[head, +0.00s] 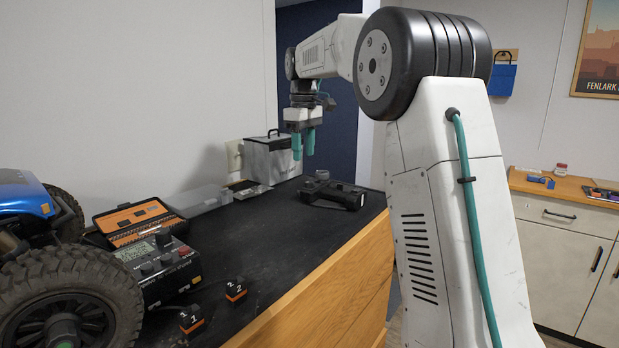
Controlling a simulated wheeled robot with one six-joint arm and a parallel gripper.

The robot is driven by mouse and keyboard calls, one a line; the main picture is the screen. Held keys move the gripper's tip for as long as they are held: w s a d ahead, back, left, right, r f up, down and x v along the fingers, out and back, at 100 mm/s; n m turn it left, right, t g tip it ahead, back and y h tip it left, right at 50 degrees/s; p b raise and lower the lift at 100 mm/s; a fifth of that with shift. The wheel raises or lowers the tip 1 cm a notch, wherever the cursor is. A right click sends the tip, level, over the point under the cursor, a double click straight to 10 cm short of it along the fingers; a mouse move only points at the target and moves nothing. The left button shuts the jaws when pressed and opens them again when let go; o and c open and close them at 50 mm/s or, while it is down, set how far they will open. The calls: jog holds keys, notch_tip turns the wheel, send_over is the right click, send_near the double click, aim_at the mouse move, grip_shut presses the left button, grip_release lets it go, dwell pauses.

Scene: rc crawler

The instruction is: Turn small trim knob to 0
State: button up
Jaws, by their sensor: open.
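The black transmitter-like control box (160,267) with several knobs and a small display stands on the dark bench mat at the left, just behind the crawler's wheel. Dark knobs (163,238) show on its top face; which one is the small trim knob, and its setting, are too small to tell. My gripper (303,143), with teal fingers pointing down, is open and empty. It hangs above the far part of the bench, well to the right of the control box and apart from it.
The blue crawler (22,198) with big tyres (72,295) fills the left front. Two numbered black-and-orange blocks (235,290) sit near the bench's front edge. An open orange case (138,222), a black device (333,194) and a grey box (272,160) stand further back. The middle mat is clear.

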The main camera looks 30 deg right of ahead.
send_over(309, 182)
notch_tip(309, 182, down, 3)
jog(key=shift+w+r+n, duration=0.1)
jog(key=shift+n, duration=0.3)
notch_tip(309, 182, down, 8)
jog(key=shift+d+r, duration=0.1)
jog(key=shift+r, duration=0.05)
jog(key=c, duration=1)
